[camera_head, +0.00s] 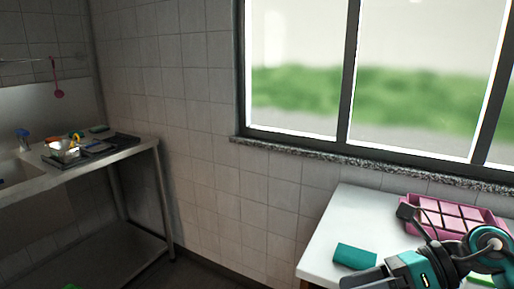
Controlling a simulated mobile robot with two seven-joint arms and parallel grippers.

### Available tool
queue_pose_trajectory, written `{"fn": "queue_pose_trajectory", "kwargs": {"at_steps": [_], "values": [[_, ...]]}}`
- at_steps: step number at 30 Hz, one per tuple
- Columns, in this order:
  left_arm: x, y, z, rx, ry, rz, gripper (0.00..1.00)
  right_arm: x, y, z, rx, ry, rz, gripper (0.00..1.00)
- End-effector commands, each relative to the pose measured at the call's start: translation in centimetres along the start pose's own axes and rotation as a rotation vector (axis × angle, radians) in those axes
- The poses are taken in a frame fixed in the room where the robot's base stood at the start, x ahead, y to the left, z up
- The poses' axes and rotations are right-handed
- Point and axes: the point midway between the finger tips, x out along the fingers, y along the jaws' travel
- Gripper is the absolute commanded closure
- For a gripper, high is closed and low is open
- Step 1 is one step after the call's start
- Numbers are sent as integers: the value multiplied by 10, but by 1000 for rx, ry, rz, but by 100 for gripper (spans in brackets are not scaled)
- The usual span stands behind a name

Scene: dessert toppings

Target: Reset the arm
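One of my arms, dark with teal covers, comes in from the lower right, so I take it as my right arm. Its dark end with my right gripper (362,280) is at the bottom edge, over the front of the white table (340,215). The fingertips are not clear, so I cannot tell whether it is open or shut. My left arm and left gripper are not in view.
A teal block (355,256) lies on the white table close to my arm. A pink compartment box (410,203) stands behind the arm. A metal sink counter (115,155) with a dark tray and small items is at left. The table's left-back part is clear.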

Motion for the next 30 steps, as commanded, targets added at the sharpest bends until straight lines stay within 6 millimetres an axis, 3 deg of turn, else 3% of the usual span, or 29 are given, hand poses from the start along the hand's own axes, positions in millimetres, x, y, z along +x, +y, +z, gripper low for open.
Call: {"fn": "queue_pose_trajectory", "kwargs": {"at_steps": [1,5,8,10,13,15,18,21,24,28,29,30], "values": [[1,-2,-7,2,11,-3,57,14,10,6,118,-123,93,16],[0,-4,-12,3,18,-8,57,29,14,27,507,-476,291,16],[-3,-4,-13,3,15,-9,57,29,-8,28,870,-742,398,16],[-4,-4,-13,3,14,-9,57,28,-33,14,1148,-917,443,16],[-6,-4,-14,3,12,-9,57,33,-72,-32,1573,-1144,466,16],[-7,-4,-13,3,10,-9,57,43,-92,-78,1876,-1280,453,16],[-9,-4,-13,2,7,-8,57,61,-103,-141,2225,-1411,408,16],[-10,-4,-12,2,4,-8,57,78,-101,-189,2478,-1484,358,16],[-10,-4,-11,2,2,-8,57,90,-95,-219,2636,-1520,318,16],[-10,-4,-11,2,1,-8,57,97,-90,-235,2721,-1536,295,16],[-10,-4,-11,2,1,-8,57,97,-90,-236,-2723,1535,-293,16],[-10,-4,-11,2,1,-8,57,98,-90,-236,-2722,1533,-291,16]]}}
